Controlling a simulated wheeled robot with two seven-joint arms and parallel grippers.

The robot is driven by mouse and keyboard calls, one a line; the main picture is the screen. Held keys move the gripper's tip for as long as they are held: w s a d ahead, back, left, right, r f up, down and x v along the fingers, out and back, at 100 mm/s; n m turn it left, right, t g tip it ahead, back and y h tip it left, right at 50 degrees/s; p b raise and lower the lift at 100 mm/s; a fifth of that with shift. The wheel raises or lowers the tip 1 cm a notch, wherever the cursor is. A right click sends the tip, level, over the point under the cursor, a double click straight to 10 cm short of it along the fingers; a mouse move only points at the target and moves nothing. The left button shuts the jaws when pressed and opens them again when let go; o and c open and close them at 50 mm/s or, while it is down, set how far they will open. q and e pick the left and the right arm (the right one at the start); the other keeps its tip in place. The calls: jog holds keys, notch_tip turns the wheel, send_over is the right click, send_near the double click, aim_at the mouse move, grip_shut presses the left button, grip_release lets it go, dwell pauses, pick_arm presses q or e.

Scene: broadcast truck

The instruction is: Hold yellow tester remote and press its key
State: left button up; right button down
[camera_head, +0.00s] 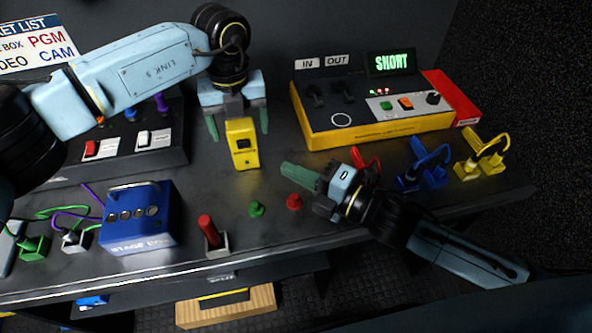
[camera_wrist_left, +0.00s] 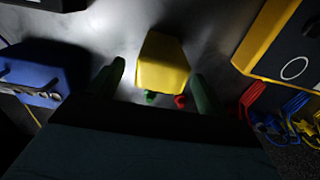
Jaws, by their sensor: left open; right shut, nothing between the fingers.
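The yellow tester remote (camera_head: 243,153) is a small block with a dark patch on its front, near the middle of the bench. It also shows in the left wrist view (camera_wrist_left: 162,62). My left gripper (camera_head: 238,130) is open above and behind it, with one green finger on each side and visible gaps. In the left wrist view the fingers (camera_wrist_left: 158,85) also lie either side of the remote. My right gripper (camera_head: 290,172) is shut and empty, to the right of the remote, pointing left toward it. I cannot make out the key clearly.
A yellow and black tester box (camera_head: 376,134) with a lit "SHORT" display stands at the back right. A green button (camera_head: 256,209) and a red button (camera_head: 294,201) sit in front. A blue stage box (camera_head: 139,218) is left; coloured cable plugs (camera_head: 425,163) lie right.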

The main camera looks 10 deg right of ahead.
pick_arm(q)
notch_tip(320, 180, up, 11)
dwell(0.3)
jog(key=shift+r, duration=0.1)
pick_arm(e)
jog(key=shift+r, duration=0.1)
